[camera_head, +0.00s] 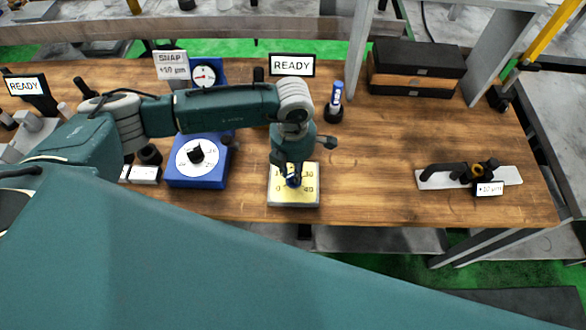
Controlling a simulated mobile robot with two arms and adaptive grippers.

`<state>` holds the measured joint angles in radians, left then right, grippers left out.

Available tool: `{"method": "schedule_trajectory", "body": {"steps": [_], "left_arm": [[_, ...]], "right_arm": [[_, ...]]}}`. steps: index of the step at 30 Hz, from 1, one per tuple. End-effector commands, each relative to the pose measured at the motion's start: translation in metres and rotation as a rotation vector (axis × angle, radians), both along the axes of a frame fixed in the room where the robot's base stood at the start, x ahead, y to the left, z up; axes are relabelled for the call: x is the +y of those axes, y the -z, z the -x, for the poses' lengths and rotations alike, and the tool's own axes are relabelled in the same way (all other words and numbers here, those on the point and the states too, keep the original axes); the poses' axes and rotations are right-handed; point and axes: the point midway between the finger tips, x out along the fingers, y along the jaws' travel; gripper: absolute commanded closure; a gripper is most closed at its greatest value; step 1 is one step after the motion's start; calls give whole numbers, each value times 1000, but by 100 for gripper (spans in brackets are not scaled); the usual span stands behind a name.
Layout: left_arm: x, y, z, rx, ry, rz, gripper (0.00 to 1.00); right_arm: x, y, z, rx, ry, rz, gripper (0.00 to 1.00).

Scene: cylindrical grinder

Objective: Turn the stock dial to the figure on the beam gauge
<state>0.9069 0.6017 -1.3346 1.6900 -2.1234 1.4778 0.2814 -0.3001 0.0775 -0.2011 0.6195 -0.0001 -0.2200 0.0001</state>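A pale yellow dial block (281,200) with figures around its face, 30 and 0 among them, lies near the bench's front edge. My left gripper (293,181) points straight down over its middle. It hides the knob, and I cannot tell whether its fingers are shut on it. A blue box (203,182) with a white dial (184,164) and black knob stands to the left. Behind it is a round gauge (205,75) beside a card (172,66) reading SNAP and 10 µm. I cannot tell which is the beam gauge. My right gripper is out of view.
A READY screen (292,65) and a blue-topped item (336,98) stand behind the yellow block. A black case (418,58) is at back right. A pale plate (508,175) with a black-handled tool and a 10 µm tag (489,189) lies right. The bench between is clear.

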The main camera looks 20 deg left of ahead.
Motion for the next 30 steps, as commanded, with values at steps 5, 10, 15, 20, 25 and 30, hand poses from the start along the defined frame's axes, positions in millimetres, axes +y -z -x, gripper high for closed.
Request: {"method": "schedule_trajectory", "body": {"steps": [5,10,15,20,25,30], "left_arm": [[0,0,0,0,0,0,100],[0,0,-1,-1,13,1,100],[0,3,-2,-4,67,-1,100],[-1,5,-2,-5,170,-1,100],[-1,7,-3,-6,318,-1,100],[-3,7,-4,-8,480,0,100]], "right_arm": [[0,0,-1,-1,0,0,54],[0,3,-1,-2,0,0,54],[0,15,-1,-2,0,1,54],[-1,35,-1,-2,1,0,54],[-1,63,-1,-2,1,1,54],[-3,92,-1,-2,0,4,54]]}}
